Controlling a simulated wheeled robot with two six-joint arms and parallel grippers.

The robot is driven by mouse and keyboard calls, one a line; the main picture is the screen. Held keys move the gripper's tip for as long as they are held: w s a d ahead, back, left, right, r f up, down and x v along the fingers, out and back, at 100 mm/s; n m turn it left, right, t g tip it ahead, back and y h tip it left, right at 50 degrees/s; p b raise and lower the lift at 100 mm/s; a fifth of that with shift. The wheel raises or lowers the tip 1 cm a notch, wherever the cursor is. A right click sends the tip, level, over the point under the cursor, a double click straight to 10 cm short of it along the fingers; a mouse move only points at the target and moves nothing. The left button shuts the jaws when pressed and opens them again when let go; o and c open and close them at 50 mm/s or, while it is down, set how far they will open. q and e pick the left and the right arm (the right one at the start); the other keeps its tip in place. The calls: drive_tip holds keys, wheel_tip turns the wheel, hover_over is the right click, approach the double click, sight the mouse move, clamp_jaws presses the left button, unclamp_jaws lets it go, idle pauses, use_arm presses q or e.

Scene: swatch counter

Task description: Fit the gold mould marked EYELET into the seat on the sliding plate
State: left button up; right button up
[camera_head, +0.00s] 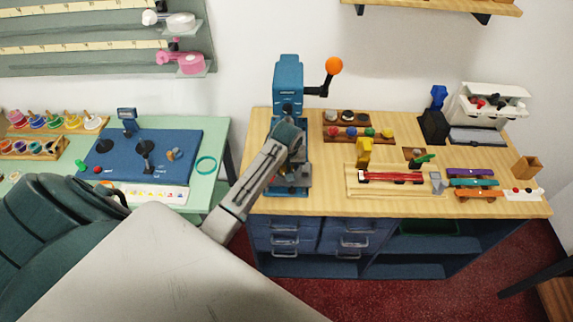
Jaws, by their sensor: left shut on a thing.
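A blue press (288,75) with a side lever ending in an orange knob (334,65) stands at the left end of the wooden counter. My left arm reaches up from the lower left and bends down in front of the press. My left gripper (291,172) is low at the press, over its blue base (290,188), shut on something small. The wrist and the distance hide what it holds, and I cannot read any EYELET mark. The sliding plate and its seat are not clear behind the gripper. My right gripper is not in view.
Right of the press, a wooden rack (358,133) holds several small coloured pieces. A wooden board with a red bar (392,178) and a white open box (487,105) lie further right.

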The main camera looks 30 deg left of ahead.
use_arm(q)
drive_tip(key=o, duration=1.2)
drive_tip(key=shift+c, duration=0.2)
drive_tip(key=shift+o, duration=0.2)
drive_tip(key=shift+f, duration=0.1)
drive_tip(key=shift+r, duration=0.35)
drive_tip(key=b+v, duration=0.3)
drive_tip(key=v, duration=0.7)
drive_tip(key=shift+s+d, duration=0.15)
drive_tip(key=shift+s, duration=0.05)
